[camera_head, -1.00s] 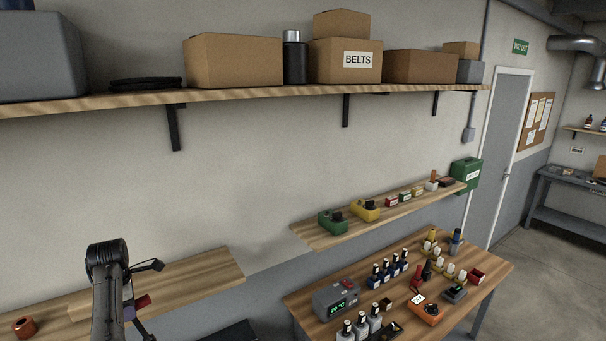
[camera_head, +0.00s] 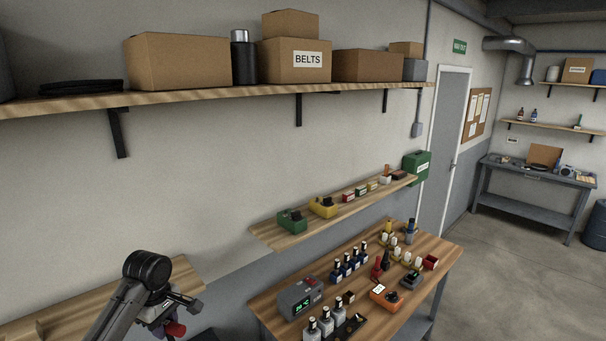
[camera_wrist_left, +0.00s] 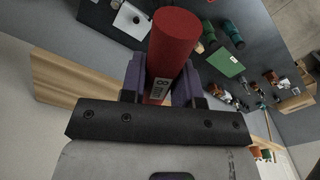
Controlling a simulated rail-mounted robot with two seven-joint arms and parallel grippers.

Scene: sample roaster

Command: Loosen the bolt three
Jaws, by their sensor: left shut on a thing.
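My left gripper (camera_head: 158,312) is low at the left of the head view, in front of the wall. It is shut on a red cylindrical handle (camera_head: 175,329). In the left wrist view, the red handle (camera_wrist_left: 172,45) carries a pale label reading "8 mm" and sits between the purplish fingers of the left gripper (camera_wrist_left: 161,82). The handle's working end cannot be made out. I cannot pick out bolt three in either view. My right gripper is not in view.
A wooden bench (camera_head: 262,304) with a grey display box (camera_head: 299,298), bottles and small tools stands at lower centre. A narrow shelf (camera_head: 270,234) runs above it, and a long shelf (camera_head: 200,96) with boxes higher up. Floor (camera_head: 510,270) at right is clear.

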